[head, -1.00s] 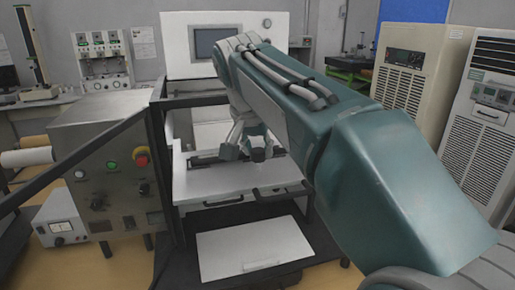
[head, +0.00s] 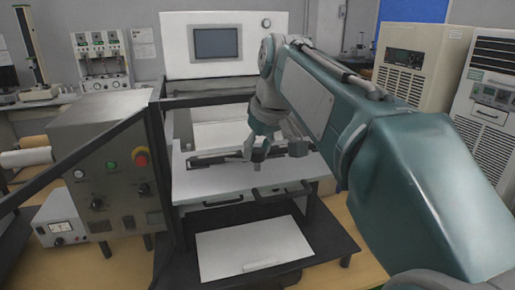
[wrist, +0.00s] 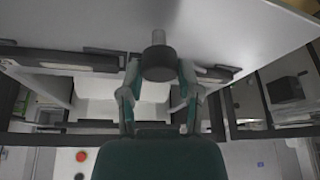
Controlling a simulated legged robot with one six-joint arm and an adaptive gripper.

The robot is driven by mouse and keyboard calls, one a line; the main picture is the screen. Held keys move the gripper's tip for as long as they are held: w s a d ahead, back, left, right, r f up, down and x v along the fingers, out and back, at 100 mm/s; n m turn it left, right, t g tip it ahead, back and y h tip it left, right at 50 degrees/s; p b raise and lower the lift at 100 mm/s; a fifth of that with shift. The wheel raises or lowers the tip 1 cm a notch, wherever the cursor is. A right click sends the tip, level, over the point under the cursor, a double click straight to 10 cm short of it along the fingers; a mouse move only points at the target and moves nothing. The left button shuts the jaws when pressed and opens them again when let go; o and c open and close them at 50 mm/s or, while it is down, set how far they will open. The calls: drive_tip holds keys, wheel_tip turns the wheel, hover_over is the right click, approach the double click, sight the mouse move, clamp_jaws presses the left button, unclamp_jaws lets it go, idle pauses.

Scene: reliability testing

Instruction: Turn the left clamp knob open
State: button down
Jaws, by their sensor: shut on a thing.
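The left clamp knob is a dark round cap (head: 258,155) on the white platform (head: 225,181) of the test machine. My gripper (wrist: 159,78) is shut on this knob, with one finger on each side. In the head view my gripper (head: 260,148) reaches down to the platform from above, and part of the grip is hard to make out. A second dark knob (head: 298,148) stands to the right, apart from my gripper.
A dark bar (head: 212,159) runs along the platform left of the knob. Black handles (head: 284,190) stick out at the platform's front. A dark frame post (head: 160,165) and a control box (head: 105,165) stand at left. A white panel (head: 240,248) lies low in front.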

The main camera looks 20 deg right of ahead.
drive_tip(key=shift+f+n+g+y, duration=0.1)
drive_tip(key=shift+n+g+y, duration=0.2)
drive_tip(key=shift+n, duration=0.7)
drive_tip(key=shift+f+n+g+y, duration=0.15)
drive_tip(key=shift+n+y, duration=0.25)
drive_tip(key=shift+n, duration=0.6)
drive_tip(key=shift+r, duration=0.1)
drive_tip(key=shift+c, duration=1.5)
unclamp_jaws()
drive_tip(key=shift+r, duration=0.15)
drive_tip(key=v, duration=1.1)
drive_tip(key=shift+r, duration=0.3)
drive_tip(key=shift+f, duration=0.1)
